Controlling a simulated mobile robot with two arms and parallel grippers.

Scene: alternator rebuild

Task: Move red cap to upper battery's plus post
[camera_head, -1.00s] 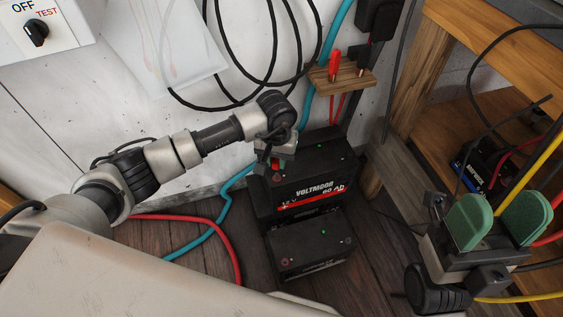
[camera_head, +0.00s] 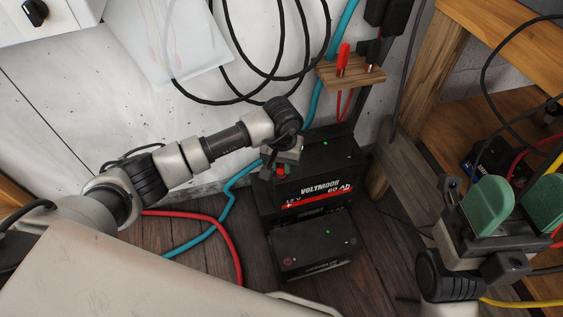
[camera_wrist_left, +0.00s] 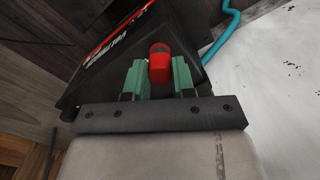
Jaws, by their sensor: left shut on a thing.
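The upper battery (camera_head: 335,166) is a black block marked VOLTMOOR with a red stripe, standing behind a lower one. My left gripper (camera_head: 281,166) is at the left end of its top. The red cap (camera_wrist_left: 160,62) shows between the green finger pads in the left wrist view, and my left gripper is shut on it. A small red spot of the cap shows below the gripper in the head view. The gripper hides the post there, so I cannot tell whether the cap touches it. My right gripper (camera_head: 518,207) is open and empty, with green pads apart.
The lower battery (camera_head: 314,259) stands in front, with a reddish post at its left. A wooden shelf (camera_head: 351,74) on the wall carries a red plug. Red and teal cables (camera_head: 228,228) lie on the floor at left. A wooden bench (camera_head: 430,75) stands at right.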

